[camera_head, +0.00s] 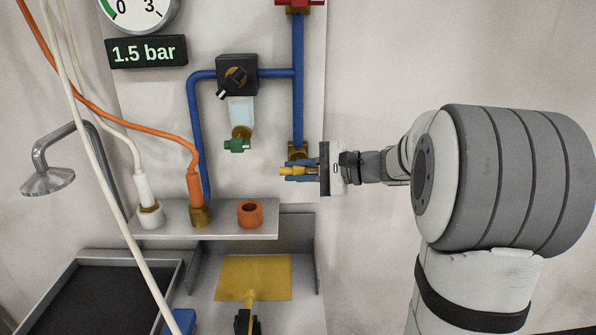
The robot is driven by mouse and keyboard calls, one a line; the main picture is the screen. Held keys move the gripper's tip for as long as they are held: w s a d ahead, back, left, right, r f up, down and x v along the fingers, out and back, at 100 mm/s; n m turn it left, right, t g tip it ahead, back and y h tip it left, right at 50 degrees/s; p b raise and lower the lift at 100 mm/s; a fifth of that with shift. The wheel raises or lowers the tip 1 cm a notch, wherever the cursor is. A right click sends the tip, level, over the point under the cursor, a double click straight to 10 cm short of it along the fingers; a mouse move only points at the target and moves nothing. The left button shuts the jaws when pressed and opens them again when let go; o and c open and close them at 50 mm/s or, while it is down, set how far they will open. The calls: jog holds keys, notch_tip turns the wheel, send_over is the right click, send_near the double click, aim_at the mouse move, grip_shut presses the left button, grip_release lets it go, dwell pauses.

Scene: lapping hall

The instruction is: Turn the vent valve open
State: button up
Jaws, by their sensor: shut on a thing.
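A brass valve body (297,149) sits at the lower end of the vertical blue pipe in the head view. A yellow handle (287,171) is just below it; I take this to be the vent valve's handle. My gripper (290,172) reaches in from the right, with its blue fingers above and below the yellow handle. It is shut on the handle, which points left. The fingers hide part of the handle and its joint to the valve body. A small green valve (237,145) hangs under the clear bowl to the left, apart from my gripper.
A display (146,51) reads 1.5 bar below a round gauge (140,12). A black regulator (237,75) and blue pipe (298,100) are close by. A shelf (225,229) holds hose fittings below left. White and orange hoses cross the left side. The right wall is bare.

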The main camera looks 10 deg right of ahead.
grip_shut()
jog(key=shift+r+h, duration=0.1)
jog(key=shift+h, duration=0.3)
jog(key=n+g+h+p, duration=0.1)
jog(key=h+p, duration=0.2)
jog(key=p, duration=0.1)
jog(key=shift+r+g+h, duration=0.15)
jog(key=shift+g+h, duration=0.25)
jog(key=n+g+h+p, duration=0.1)
jog(key=h+p, duration=0.4)
jog(key=p, duration=0.1)
jog(key=shift+r, duration=0.1)
jog(key=h+p, duration=0.1)
jog(key=p, duration=0.1)
jog(key=g+h+p, duration=0.1)
jog(key=h+p, duration=0.1)
jog(key=shift+f+n, duration=0.25)
jog(key=shift+n, duration=0.15)
jog(key=shift+f+g+h, duration=0.25)
jog(key=shift+g+h, duration=0.05)
jog(key=shift+h, duration=1.2)
jog(key=shift+d, duration=0.1)
